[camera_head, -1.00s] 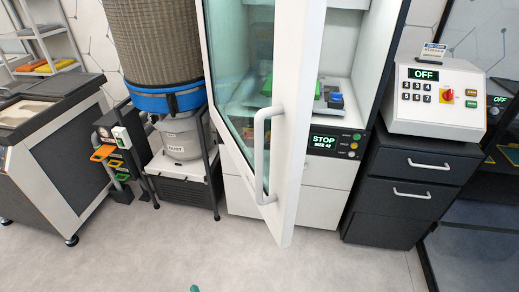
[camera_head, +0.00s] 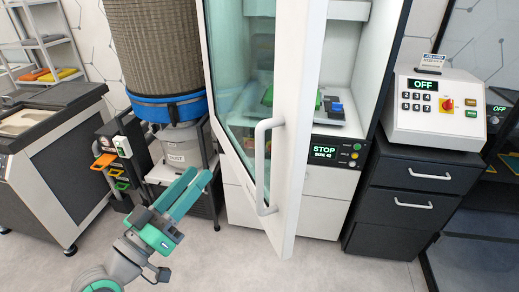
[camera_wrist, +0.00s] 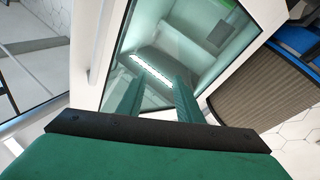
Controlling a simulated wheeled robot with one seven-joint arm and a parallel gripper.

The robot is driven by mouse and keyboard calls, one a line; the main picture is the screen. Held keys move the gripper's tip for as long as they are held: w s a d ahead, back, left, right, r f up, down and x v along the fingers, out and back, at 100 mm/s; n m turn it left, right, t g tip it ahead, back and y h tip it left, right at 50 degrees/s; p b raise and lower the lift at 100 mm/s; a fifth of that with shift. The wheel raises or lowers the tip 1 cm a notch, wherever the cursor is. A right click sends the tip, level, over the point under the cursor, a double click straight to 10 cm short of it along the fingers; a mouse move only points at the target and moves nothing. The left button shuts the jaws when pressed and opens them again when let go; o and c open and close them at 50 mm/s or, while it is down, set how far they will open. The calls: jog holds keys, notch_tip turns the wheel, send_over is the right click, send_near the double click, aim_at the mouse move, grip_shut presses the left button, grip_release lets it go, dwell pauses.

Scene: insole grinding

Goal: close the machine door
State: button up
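The machine door (camera_head: 303,120) is a white frame with a glass pane and stands swung open toward me in the head view. Its white bar handle (camera_head: 260,165) is on the door's outer face. The machine (camera_head: 350,55) shows its lit interior to the right of the door edge. My gripper (camera_head: 198,175) is left of the handle and apart from it, with nothing between its fingers. In the wrist view its two green fingers (camera_wrist: 158,78) are apart, in front of the door's glass (camera_wrist: 190,45).
A panel reading STOP (camera_head: 324,150) is below the machine's opening. A dust collector (camera_head: 170,105) stands behind my gripper. A black drawer cabinet (camera_head: 405,195) with an OFF control box (camera_head: 437,100) stands on the right. The floor (camera_head: 330,270) in front is clear.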

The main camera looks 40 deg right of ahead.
aim_at(259, 150)
jog(key=s+r+m+g+y, duration=0.1)
jog(key=s+r+m+g, duration=0.7)
jog(key=shift+m+y, duration=0.3)
jog(key=shift+s+d+r, duration=0.1)
jog(key=shift+s+d, duration=0.05)
jog(key=shift+d, duration=2.65)
jog(key=shift+s+d, duration=0.15)
jog(key=shift+d, duration=2.6)
jog(key=shift+a, duration=0.1)
jog(key=shift+c, duration=1.3)
jog(key=shift+s, duration=0.1)
jog(key=c, duration=0.5)
jog(key=shift+s+d, duration=0.15)
jog(key=shift+d, duration=0.05)
grip_shut()
